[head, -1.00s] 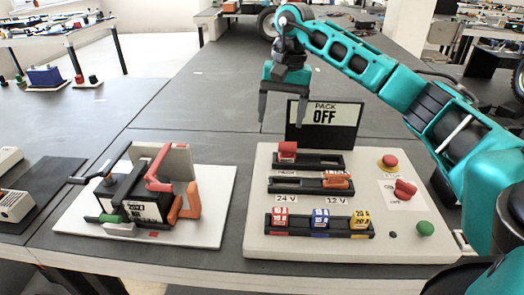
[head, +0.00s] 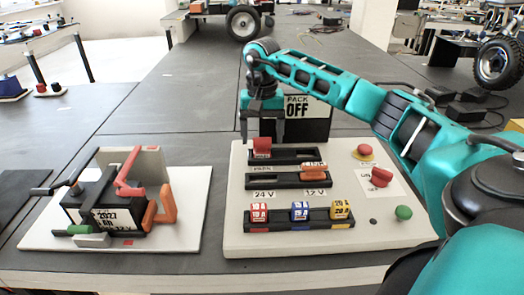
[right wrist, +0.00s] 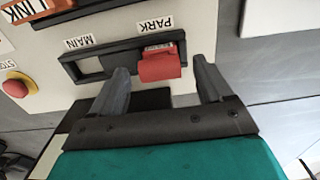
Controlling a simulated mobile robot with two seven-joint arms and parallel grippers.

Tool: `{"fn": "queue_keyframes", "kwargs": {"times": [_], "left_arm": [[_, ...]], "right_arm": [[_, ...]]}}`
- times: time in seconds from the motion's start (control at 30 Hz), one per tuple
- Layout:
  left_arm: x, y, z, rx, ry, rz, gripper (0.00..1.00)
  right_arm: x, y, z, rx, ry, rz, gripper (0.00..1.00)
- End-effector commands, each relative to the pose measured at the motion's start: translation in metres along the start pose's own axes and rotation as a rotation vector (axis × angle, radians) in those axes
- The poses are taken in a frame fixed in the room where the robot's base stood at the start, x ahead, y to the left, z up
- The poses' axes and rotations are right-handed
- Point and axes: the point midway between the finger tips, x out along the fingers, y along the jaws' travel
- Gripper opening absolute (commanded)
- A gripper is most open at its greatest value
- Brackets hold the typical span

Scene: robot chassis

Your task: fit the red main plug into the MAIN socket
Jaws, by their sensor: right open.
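The red main plug (head: 262,146) sits in the PARK end of the black upper slot bar on the light panel. In the right wrist view the red plug (right wrist: 160,66) shows under the PARK label. The MAIN socket (right wrist: 90,65) beside it is an empty opening; in the head view it is the right part of that bar (head: 300,154). My right gripper (head: 262,134) is open above and behind the plug. In the right wrist view its fingertips (right wrist: 160,75) lie either side of the plug, with gaps; contact is not seen. My left gripper is out of view.
The panel (head: 235,225) also carries an orange LINK plug (head: 314,170), coloured fuse blocks (head: 300,211), red knobs (head: 380,177) and a green button (head: 403,213). A PACK OFF display (head: 307,110) stands behind. A battery on a white board (head: 190,225) is at left.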

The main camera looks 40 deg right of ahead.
Motion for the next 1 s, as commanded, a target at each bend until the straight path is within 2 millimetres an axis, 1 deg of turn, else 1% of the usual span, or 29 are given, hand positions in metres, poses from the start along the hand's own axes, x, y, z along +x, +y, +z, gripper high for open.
{"fn": "queue_keyframes", "kwargs": {"times": [0.03,0.13,0.37,0.9,0.97,1.0], "left_arm": [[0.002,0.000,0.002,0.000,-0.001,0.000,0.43],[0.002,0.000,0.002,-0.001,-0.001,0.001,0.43],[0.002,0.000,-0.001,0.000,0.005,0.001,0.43],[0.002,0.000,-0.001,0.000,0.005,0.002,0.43],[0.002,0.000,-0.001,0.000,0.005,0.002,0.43],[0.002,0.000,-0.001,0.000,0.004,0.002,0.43]], "right_arm": [[0.011,0.000,-0.001,0.000,-0.002,0.002,0.79],[0.022,0.001,0.000,0.000,-0.001,0.001,0.79],[0.024,0.000,-0.001,0.001,0.000,-0.001,0.79],[0.024,0.000,-0.001,0.001,0.000,-0.001,0.28],[0.024,0.000,-0.001,0.001,0.001,-0.001,0.22],[0.023,0.000,-0.001,0.001,0.001,-0.001,0.22]]}}
